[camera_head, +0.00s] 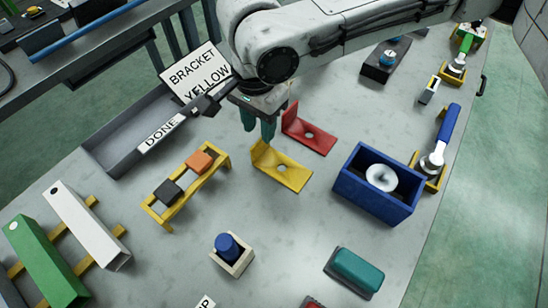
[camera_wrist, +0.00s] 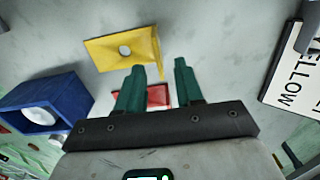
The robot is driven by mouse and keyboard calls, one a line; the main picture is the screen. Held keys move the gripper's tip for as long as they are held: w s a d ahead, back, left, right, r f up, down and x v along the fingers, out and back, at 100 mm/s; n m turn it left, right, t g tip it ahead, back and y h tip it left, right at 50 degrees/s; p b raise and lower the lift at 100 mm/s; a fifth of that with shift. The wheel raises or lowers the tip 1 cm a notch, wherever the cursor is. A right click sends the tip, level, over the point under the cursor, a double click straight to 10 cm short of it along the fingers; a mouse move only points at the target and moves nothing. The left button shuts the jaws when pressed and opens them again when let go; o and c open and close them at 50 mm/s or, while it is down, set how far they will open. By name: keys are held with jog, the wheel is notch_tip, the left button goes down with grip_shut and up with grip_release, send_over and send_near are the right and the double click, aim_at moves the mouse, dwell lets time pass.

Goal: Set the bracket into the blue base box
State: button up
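A yellow L-shaped bracket (camera_head: 292,177) with a hole lies on the grey tabletop, its upright flange toward my gripper. It also shows in the wrist view (camera_wrist: 104,52). A similar red bracket (camera_head: 318,147) lies just behind it and is partly hidden by my fingers in the wrist view (camera_wrist: 158,96). The blue base box (camera_head: 372,205) stands to the right, open-topped, with a white round piece inside; it also shows in the wrist view (camera_wrist: 68,92). My gripper (camera_head: 258,132), with dark green fingers, is above the table near the brackets. Its fingers (camera_wrist: 159,68) are apart with nothing between them.
A sign (camera_head: 196,75) reads "BRACKET YELLOW". A grey tray (camera_head: 125,135) marked "DONE" is at the left. A yellow rack (camera_head: 187,190) holds an orange and a black block. A blue-topped holder (camera_head: 232,255) and teal block (camera_head: 355,270) are in front. A blue-handled tool (camera_head: 446,130) is at right.

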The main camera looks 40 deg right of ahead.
aim_at(260, 139)
jog(key=shift+s+f, duration=0.1)
jog(key=shift+f, duration=2.55)
jog(key=shift+c, duration=0.3)
grip_shut()
